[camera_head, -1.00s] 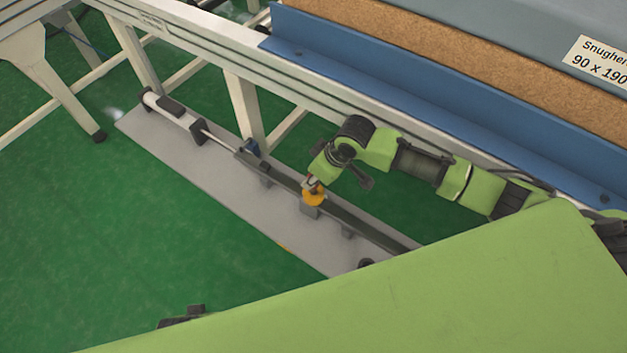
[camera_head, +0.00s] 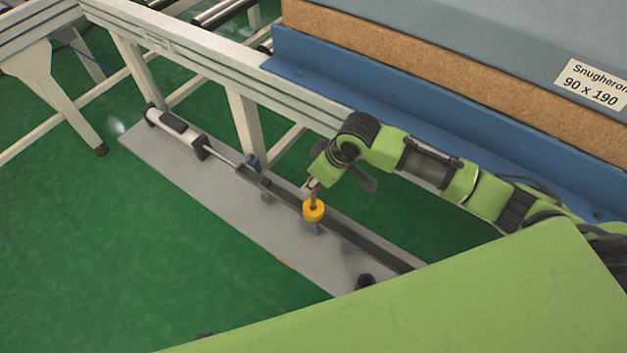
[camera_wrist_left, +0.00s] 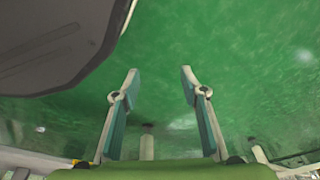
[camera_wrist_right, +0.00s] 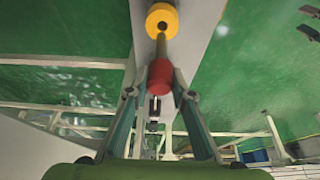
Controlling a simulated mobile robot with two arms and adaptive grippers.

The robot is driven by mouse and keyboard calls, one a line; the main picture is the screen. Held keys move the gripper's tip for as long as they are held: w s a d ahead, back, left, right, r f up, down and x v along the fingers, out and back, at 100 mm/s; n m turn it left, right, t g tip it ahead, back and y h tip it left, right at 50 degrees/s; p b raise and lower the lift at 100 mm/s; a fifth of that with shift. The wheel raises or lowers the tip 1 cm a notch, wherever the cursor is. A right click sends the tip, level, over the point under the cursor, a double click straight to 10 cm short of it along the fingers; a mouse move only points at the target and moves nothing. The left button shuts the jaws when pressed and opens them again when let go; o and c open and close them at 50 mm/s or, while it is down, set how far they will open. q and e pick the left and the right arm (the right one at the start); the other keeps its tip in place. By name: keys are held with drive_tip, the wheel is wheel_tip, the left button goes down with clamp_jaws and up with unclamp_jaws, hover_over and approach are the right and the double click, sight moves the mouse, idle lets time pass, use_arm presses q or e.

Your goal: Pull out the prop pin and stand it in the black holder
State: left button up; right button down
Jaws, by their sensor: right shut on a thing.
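The prop pin has a red grip (camera_wrist_right: 160,76) and a yellowish shaft. My right gripper (camera_wrist_right: 158,92) is shut on the red grip, with a finger on each side. The shaft runs to a yellow collar (camera_head: 313,211) on the grey floor plate. I cannot tell whether the pin's tip is still inside the collar. The collar also shows in the right wrist view (camera_wrist_right: 161,18). A black cup-like piece (camera_head: 366,281), which looks like the holder, stands on the plate to the right. My left gripper (camera_wrist_left: 155,85) is open and empty above green floor.
The grey floor plate (camera_head: 250,222) carries a long dark bar (camera_head: 350,236) and a cylinder with a rod (camera_head: 180,132). A pale frame leg (camera_head: 245,122) stands behind. A blue rail (camera_head: 400,115) and mattress (camera_head: 450,60) lie above. Open green floor (camera_head: 90,255) is at left.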

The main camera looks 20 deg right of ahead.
drive_tip(key=shift+r+p, duration=0.6)
drive_tip(key=shift+p, duration=0.15)
drive_tip(key=shift+r+p, duration=0.3)
drive_tip(key=shift+p, duration=0.05)
use_arm(q)
drive_tip(key=shift+s+f, duration=3.6)
drive_tip(key=shift+s, duration=0.9)
use_arm(e)
drive_tip(key=shift+r+p, duration=0.3)
drive_tip(key=shift+p, duration=0.15)
drive_tip(key=shift+r+p, duration=0.6)
drive_tip(key=shift+p, duration=0.15)
drive_tip(key=shift+r+p, duration=0.55)
drive_tip(key=shift+p, duration=0.2)
drive_tip(key=shift+r+p, duration=0.95)
drive_tip(key=shift+p, duration=0.15)
drive_tip(key=shift+r+p, duration=0.45)
drive_tip(key=shift+p, duration=0.1)
use_arm(q)
drive_tip(key=s+a+r+g, duration=0.1)
drive_tip(key=s+a, duration=0.2)
drive_tip(key=s, duration=0.4)
drive_tip(key=shift+s+r, duration=0.35)
drive_tip(key=shift+s, duration=0.05)
